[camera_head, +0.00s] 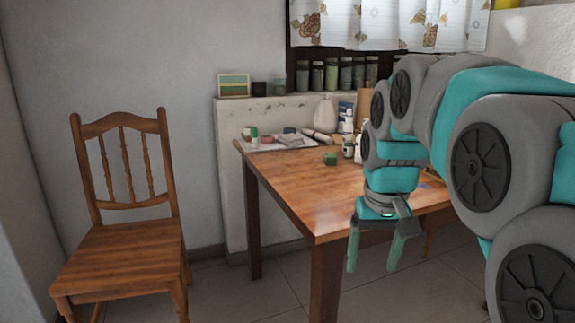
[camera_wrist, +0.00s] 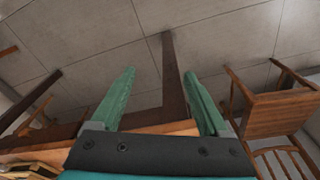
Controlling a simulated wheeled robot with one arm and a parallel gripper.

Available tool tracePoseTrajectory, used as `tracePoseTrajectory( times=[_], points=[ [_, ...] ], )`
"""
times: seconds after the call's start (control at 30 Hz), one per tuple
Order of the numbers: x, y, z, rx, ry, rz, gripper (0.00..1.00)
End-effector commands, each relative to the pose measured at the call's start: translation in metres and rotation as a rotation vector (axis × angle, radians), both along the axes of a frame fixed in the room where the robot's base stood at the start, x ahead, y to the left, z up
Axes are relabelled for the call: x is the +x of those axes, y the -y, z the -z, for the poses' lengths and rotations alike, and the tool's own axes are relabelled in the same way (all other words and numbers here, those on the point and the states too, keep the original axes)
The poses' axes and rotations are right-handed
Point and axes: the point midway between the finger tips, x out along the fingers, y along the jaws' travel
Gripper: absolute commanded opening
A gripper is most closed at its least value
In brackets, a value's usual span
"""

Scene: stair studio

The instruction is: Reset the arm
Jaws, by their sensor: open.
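My gripper (camera_head: 376,250) hangs pointing down in front of the near edge of the wooden table (camera_head: 318,205) in the head view. Its two green fingers are spread apart with nothing between them. In the wrist view my gripper (camera_wrist: 160,98) is also open and empty, with the tiled floor and a dark table leg (camera_wrist: 172,75) behind the fingers. My teal and grey arm reaches in from the right in the head view and hides the right part of the table.
A wooden chair (camera_head: 125,248) stands left of the table, with open floor (camera_head: 235,290) between them. A green object (camera_head: 330,159), a white bottle (camera_head: 348,148) and several small items are on the table. Jars (camera_head: 331,76) line the ledge behind, below a curtain (camera_head: 395,24).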

Motion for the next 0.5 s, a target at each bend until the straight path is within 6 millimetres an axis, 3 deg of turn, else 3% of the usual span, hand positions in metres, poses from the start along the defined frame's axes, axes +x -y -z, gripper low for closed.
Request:
tracePoseTrajectory(
  times=[0.03,0.5],
  points=[
    [-0.02,0.0,0.012,0.0,-0.022,0.0,0.78],
    [-0.189,-0.001,0.129,0.0,-0.206,-0.003,0.78]
  ],
)
